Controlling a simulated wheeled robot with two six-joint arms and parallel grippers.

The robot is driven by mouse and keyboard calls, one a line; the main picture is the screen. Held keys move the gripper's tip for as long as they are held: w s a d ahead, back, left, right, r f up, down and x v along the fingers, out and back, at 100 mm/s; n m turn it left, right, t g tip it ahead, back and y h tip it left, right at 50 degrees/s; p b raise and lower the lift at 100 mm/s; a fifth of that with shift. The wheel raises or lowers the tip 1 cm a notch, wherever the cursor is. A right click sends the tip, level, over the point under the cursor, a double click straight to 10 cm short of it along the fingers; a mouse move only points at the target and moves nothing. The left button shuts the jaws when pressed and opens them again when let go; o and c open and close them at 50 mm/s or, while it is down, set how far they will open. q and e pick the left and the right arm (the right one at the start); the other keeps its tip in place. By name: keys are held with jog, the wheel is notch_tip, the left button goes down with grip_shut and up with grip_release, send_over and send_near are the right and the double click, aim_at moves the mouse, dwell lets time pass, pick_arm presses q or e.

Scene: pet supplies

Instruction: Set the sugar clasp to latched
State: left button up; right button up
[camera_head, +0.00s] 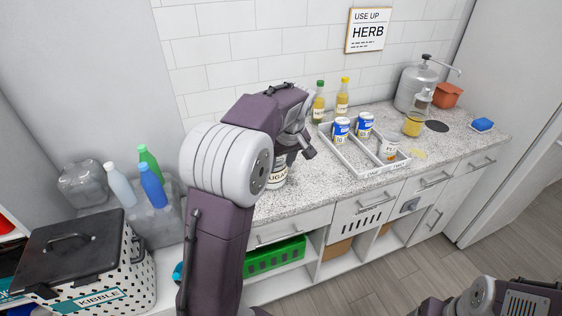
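The sugar jar (278,179) stands on the granite counter, behind my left arm. Part of its label, reading "UGA", shows, but its upper part and clasp are mostly hidden by my arm and gripper. My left gripper (305,146) is at the jar's top, on its right side. I cannot tell whether its fingers touch the clasp or whether they are open or shut. Part of my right arm shows at the bottom right corner, and its gripper is not in view.
A divided white tray (370,171) holds blue cans and a pale can, right of the jar. Two bottles (330,99) stand behind it. A metal dispenser (414,88) is farther right. A kibble bin (85,262) is at left. The counter's front middle is clear.

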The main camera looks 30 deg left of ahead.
pick_arm(q)
jog(key=p+v, duration=0.1)
jog(key=v, duration=0.8)
jog(key=shift+p, duration=0.35)
jog(key=s+d+f+m+h, duration=0.1)
jog(key=s+d+f+m, duration=0.2)
jog(key=s+f, duration=0.2)
jog(key=s+d+f+m+h+p, duration=0.1)
jog(key=s+d+f+m, duration=0.2)
jog(key=s+f, duration=0.3)
jog(key=s+d+f+m+g+h, duration=0.1)
jog(key=s+d+f+m, duration=0.2)
jog(key=s+f, duration=0.3)
notch_tip(320, 180, down, 3)
jog(key=shift+s+d+f+m, duration=0.1)
jog(key=shift+s+d+m, duration=0.15)
jog(key=shift+m, duration=0.25)
dwell(1.5)
